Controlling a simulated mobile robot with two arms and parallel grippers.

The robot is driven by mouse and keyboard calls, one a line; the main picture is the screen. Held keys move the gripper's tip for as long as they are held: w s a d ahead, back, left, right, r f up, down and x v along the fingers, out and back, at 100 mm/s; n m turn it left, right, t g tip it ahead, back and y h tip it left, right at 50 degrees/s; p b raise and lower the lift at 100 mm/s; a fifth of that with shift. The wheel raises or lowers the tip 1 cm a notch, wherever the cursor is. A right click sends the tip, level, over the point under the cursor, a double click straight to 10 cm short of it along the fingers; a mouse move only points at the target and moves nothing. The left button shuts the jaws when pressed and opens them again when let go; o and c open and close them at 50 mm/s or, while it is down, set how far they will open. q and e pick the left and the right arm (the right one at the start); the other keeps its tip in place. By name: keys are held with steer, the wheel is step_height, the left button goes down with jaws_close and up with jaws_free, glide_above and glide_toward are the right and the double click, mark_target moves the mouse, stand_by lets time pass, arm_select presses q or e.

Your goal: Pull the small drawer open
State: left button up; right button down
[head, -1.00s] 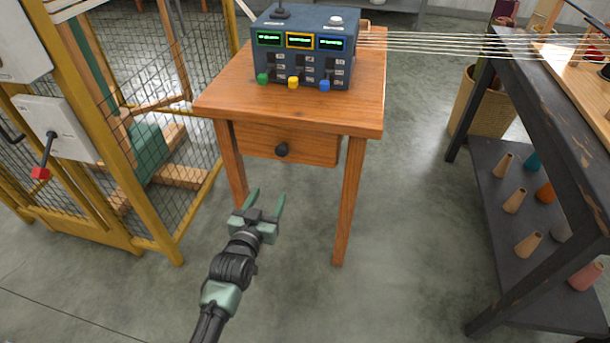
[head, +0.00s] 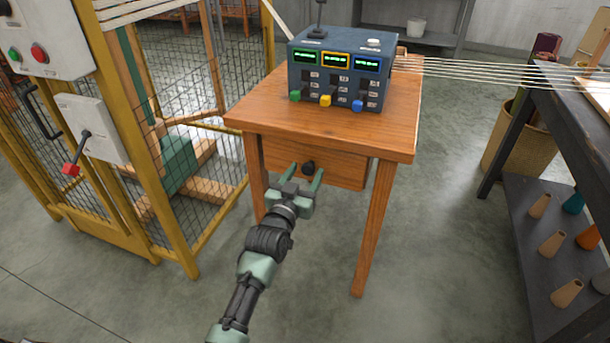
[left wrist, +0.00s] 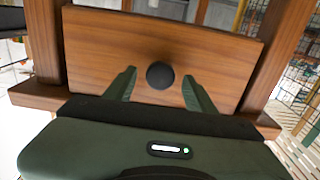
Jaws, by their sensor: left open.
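The small wooden drawer (head: 340,173) is set under the top of the wooden table and has a round black knob (head: 308,167) on its front. The drawer looks shut. My left gripper (head: 306,178) is open, with its green fingers pointing at the drawer front on either side of the knob. In the left wrist view, the knob (left wrist: 160,75) sits between the two fingertips (left wrist: 160,85) with a gap on each side, and the drawer front (left wrist: 225,60) fills the background. I cannot tell whether the fingertips reach past the knob. My right gripper is not in view.
A blue control box (head: 338,75) with screens and coloured levers stands on the table (head: 260,112). A yellow mesh cage (head: 185,240) is at the left. A dark shelf (head: 545,235) with cones is at the right. Threads run from the box to the right.

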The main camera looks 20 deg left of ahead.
arm_select(q)
jaws_close()
stand_by(1.4)
